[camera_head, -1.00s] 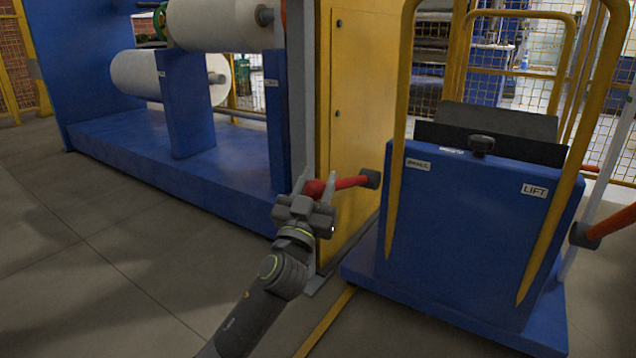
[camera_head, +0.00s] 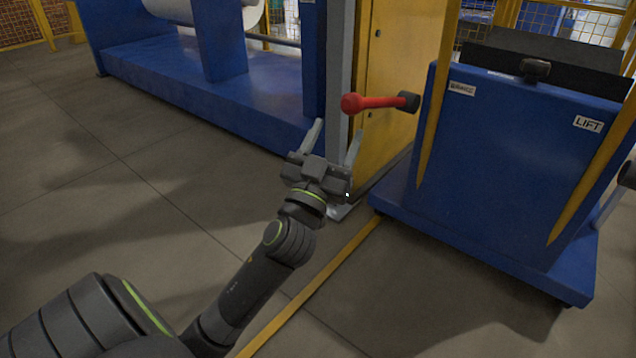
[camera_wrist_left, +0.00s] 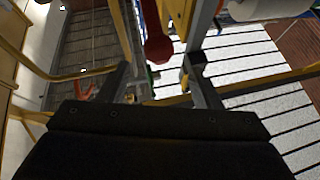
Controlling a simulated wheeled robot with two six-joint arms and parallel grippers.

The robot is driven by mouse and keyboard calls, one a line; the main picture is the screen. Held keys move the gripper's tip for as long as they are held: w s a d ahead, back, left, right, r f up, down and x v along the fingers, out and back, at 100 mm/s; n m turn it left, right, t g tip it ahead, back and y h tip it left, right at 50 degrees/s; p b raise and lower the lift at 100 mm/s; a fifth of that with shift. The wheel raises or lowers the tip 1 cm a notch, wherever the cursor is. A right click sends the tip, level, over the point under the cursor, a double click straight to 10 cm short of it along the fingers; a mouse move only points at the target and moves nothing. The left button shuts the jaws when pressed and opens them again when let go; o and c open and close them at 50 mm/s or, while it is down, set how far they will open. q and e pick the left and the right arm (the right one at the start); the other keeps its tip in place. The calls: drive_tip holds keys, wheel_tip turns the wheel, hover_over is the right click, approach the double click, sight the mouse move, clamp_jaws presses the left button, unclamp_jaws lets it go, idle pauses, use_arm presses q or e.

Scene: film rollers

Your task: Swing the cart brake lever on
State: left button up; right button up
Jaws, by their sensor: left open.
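The red brake lever (camera_head: 378,103) sticks out to the left from a dark pivot on the left side of the blue cart (camera_head: 510,150), beside a label that seems to read BRAKE. It lies nearly level, with a round red knob at its free end. My left gripper (camera_head: 336,140) is open and empty, below and a little left of the knob in the head view, apart from it. In the left wrist view the red lever (camera_wrist_left: 155,30) hangs between the spread fingers (camera_wrist_left: 158,82), beyond their tips. My right gripper is not in view.
A yellow cabinet (camera_head: 395,60) with a grey post (camera_head: 338,65) stands close behind the lever. A blue machine base (camera_head: 200,95) is at the back left. The cart has yellow handle rails (camera_head: 438,100) and a LIFT label. The grey floor at left is clear.

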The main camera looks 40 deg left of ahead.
use_arm(q)
drive_tip(key=b+v, duration=0.2)
drive_tip(key=v, duration=0.6)
idle(0.4)
